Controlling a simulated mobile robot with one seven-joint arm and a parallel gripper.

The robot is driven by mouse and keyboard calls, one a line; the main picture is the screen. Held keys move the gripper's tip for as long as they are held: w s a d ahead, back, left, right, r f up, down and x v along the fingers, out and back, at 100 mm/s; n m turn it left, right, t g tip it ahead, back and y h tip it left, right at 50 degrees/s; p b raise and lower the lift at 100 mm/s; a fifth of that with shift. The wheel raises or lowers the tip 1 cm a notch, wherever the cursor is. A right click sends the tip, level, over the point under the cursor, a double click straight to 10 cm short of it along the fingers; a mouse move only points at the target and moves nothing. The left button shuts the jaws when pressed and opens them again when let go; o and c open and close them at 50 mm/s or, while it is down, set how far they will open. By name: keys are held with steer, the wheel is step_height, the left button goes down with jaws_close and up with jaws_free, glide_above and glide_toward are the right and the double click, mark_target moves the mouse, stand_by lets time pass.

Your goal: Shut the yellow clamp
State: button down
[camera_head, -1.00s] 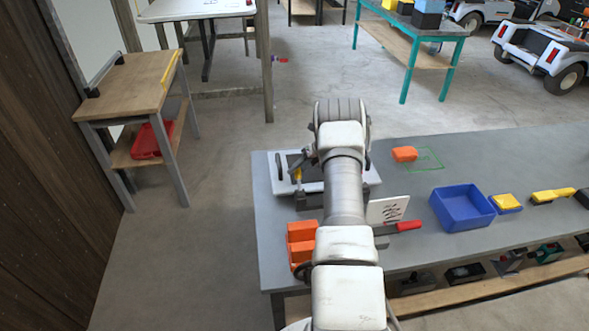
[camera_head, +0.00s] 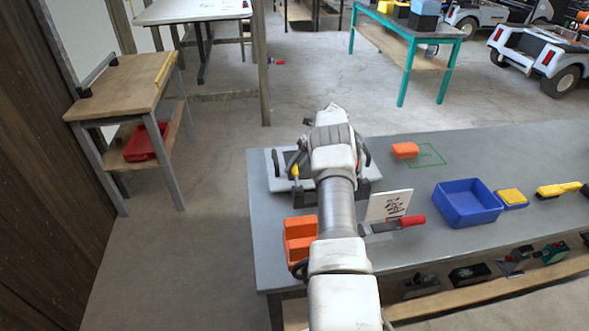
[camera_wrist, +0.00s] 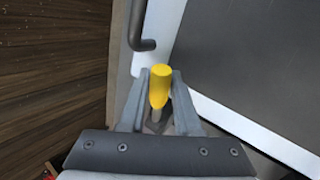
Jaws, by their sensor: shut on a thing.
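The yellow clamp (camera_head: 295,171) is at the left end of the grey bench in the head view, by the near edge of a white panel with a dark inset (camera_head: 277,183). Its yellow handle (camera_wrist: 160,86) stands between my fingers in the wrist view, its rounded end toward the camera. My gripper (camera_wrist: 161,90) is shut on this handle, one finger on each side. In the head view my arm hides part of the panel and most of the gripper. The clamp's base is mostly hidden, so I cannot tell how far the clamp is closed.
A red-handled clamp (camera_head: 411,221) and a white printed card (camera_head: 388,205) are right of my arm. A dark bent handle (camera_wrist: 138,30) rises near my fingers.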

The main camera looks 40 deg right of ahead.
steer(key=c, duration=0.6)
jaws_free()
steer(key=v, duration=1.2)
steer(key=shift+d, duration=0.1)
